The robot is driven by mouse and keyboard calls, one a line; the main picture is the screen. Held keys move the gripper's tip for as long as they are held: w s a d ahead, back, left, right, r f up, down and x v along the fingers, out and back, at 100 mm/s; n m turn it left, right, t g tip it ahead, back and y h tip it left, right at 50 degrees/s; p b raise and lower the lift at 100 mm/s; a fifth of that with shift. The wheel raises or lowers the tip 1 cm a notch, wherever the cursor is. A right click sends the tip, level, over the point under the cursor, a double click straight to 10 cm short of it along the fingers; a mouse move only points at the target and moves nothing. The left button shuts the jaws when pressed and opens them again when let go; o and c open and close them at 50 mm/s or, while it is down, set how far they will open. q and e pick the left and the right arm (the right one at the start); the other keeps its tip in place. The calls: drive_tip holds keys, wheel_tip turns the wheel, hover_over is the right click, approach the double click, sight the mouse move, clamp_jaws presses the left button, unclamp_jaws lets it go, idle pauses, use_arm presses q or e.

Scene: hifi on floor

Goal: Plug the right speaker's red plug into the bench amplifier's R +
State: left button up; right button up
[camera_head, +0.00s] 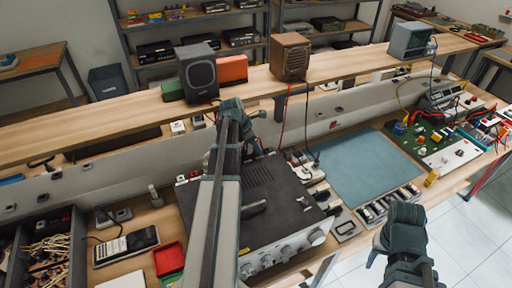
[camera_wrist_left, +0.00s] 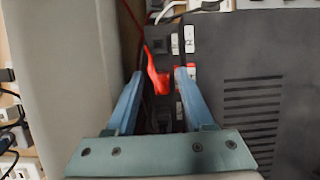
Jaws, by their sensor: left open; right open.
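The dark bench amplifier (camera_head: 262,187) sits on the bench; its rear edge and vents (camera_wrist_left: 252,112) show in the left wrist view. My left gripper (camera_head: 255,130) is at the amplifier's rear edge, open. In the left wrist view a red plug (camera_wrist_left: 157,78) is between the open fingers (camera_wrist_left: 160,74), beside a small labelled dark terminal strip (camera_wrist_left: 188,38). I cannot tell whether the plug is seated. A red part shows by the right finger. A brown speaker (camera_head: 290,56) on the shelf has a red cable hanging from it. My right gripper (camera_head: 398,232) is open at the lower right.
A black speaker (camera_head: 198,72) and a grey box (camera_head: 408,40) also stand on the shelf. A blue mat (camera_head: 365,165) lies right of the amplifier, with a green circuit board (camera_head: 425,137) beyond it. A red tray (camera_head: 168,258) and a meter (camera_head: 125,246) lie to the left.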

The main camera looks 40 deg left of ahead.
use_arm(q)
drive_tip(key=p+v, duration=1.2)
drive_tip(key=v, duration=0.1)
drive_tip(key=shift+r, duration=0.35)
drive_tip(key=shift+s+r+p, duration=0.1)
drive_tip(key=shift+s+p, duration=0.05)
drive_tip(key=shift+p, duration=0.15)
wheel_tip(320, 180, up, 5)
drive_tip(key=p, duration=0.4)
drive_tip(key=shift+p, duration=0.4)
